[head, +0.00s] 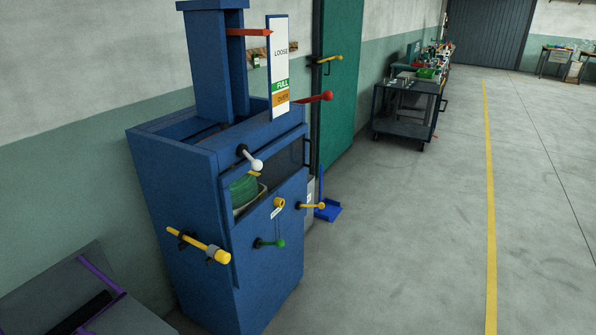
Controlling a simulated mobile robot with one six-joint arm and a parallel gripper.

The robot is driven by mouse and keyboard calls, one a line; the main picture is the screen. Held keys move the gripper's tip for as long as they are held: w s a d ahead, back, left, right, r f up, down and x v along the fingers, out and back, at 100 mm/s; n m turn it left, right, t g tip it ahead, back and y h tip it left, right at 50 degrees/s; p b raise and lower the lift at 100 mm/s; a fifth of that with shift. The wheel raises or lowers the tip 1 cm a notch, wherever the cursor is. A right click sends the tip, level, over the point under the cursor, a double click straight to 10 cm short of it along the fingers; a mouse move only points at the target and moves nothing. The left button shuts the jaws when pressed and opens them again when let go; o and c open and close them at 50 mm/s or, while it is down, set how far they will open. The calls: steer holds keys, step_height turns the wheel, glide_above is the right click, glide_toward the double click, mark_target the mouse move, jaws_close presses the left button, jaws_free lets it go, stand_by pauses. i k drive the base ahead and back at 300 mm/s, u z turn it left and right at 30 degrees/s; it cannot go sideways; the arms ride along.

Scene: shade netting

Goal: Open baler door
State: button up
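The blue baler (185,215) stands against the wall left of centre. Its lower front door panel (275,275) looks shut. A lever with a green knob (270,243), a yellow ring (279,202) with a small tag, and a yellow-knobbed handle (312,206) sit on or beside it. A white-knobbed lever (250,158) is above, and a red-knobbed lever (318,97) is at upper right. A yellow bar (198,245) sits at the left edge. Green material (243,188) shows in the upper opening. My gripper is not in view.
A green door or cabinet (340,85) with a yellow handle stands behind the baler. A blue dustpan-like object (328,211) is on the floor. A loaded cart (408,108) stands farther back. A grey panel with purple bars (85,300) is at lower left. The right floor is clear.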

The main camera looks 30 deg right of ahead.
mark_target(274, 216)
steer(key=z, duration=0.85)
steer(key=k, duration=0.95)
steer(key=u, duration=0.7)
steer(key=i, duration=1)
steer(key=u, duration=0.05)
